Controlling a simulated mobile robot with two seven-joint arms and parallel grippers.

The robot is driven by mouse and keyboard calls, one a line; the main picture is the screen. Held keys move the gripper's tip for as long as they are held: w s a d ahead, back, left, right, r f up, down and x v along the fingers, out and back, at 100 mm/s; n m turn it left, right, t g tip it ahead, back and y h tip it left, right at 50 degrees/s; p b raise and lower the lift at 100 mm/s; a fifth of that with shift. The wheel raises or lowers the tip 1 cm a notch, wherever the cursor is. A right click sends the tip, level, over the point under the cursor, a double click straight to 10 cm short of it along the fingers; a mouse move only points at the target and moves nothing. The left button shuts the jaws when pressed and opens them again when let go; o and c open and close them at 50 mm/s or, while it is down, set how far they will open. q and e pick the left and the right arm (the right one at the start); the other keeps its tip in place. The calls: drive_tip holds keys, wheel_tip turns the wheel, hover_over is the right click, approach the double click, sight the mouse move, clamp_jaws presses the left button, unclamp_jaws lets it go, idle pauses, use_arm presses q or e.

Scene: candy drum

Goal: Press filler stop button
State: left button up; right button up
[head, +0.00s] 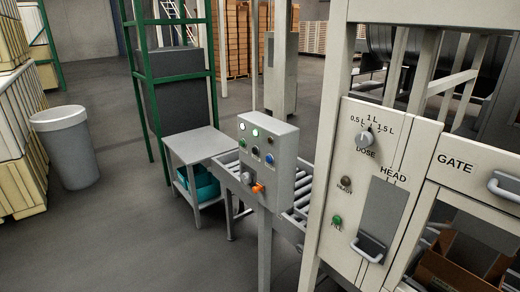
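The filler cabinet (335,240) stands at the right. Its front has a dose knob (366,138) marked 0.5 L, 1 L and 1.5 L, a dull lamp (346,180) labelled READY, and a green button (337,220) whose label reads like FILL. A grey control box (286,157) on a post stands left of the cabinet. It carries two lit lamps, a dark reddish one, small green and blue buttons, a pale knob (246,178) and an orange control (258,189). No button is legibly marked stop. Neither of my grippers is in view.
A roller conveyor (300,200) runs behind the control box. A small grey table (201,143) with a teal bin (201,183) stands left of it. A grey waste bin (66,146) is farther left. Handles (368,250) project from the cabinet. The floor at front left is clear.

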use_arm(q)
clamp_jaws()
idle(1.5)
